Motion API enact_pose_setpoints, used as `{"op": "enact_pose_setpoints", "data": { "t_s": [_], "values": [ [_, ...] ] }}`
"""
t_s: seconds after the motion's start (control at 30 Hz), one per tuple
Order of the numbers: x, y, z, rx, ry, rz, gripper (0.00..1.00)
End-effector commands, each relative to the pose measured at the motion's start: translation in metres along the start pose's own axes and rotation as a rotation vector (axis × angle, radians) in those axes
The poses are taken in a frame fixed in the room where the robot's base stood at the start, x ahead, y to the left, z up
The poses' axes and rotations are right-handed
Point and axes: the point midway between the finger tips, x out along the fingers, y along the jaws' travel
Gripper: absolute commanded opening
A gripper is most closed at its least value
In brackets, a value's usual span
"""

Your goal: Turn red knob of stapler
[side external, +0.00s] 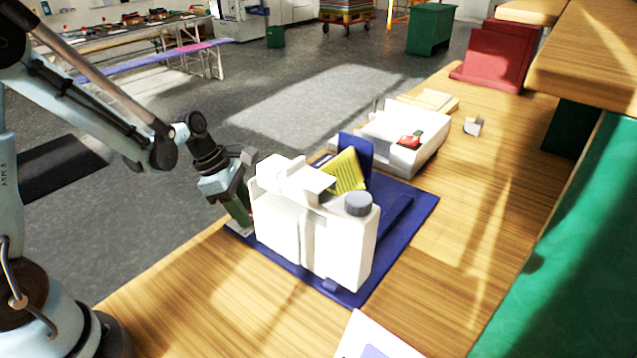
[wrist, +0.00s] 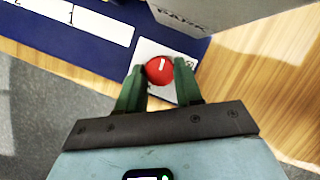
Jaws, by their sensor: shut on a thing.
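A red knob (wrist: 159,70) with a pale mark on its top shows in the wrist view. It sits on a small white plate (wrist: 150,47) at the edge of the blue base (wrist: 85,60). My gripper (wrist: 159,72) has its two green fingers on either side of the knob, shut on it. In the side external view my gripper (side external: 241,215) reaches down at the left end of the blue base (side external: 425,205), beside the white machine body (side external: 335,245). The knob is hidden there.
The white body with a grey cap (side external: 358,204) stands close beside my gripper. A yellow striped block (side external: 345,172) and a white tray-like unit (side external: 400,140) are behind it. A white booklet (side external: 375,338) lies at the front. The wooden table (side external: 440,290) is clear at right.

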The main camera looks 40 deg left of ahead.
Motion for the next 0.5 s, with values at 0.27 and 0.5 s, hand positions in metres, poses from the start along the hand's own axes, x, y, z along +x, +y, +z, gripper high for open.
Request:
{"op": "enact_pose_setpoints", "data": {
  "t_s": [0.27,0.5],
  "values": [
    [-0.0003,0.0003,-0.0001,0.025,0.000,-0.012,0.05],
    [-0.0003,0.0019,0.0000,0.138,0.000,-0.059,0.05]
  ]
}}
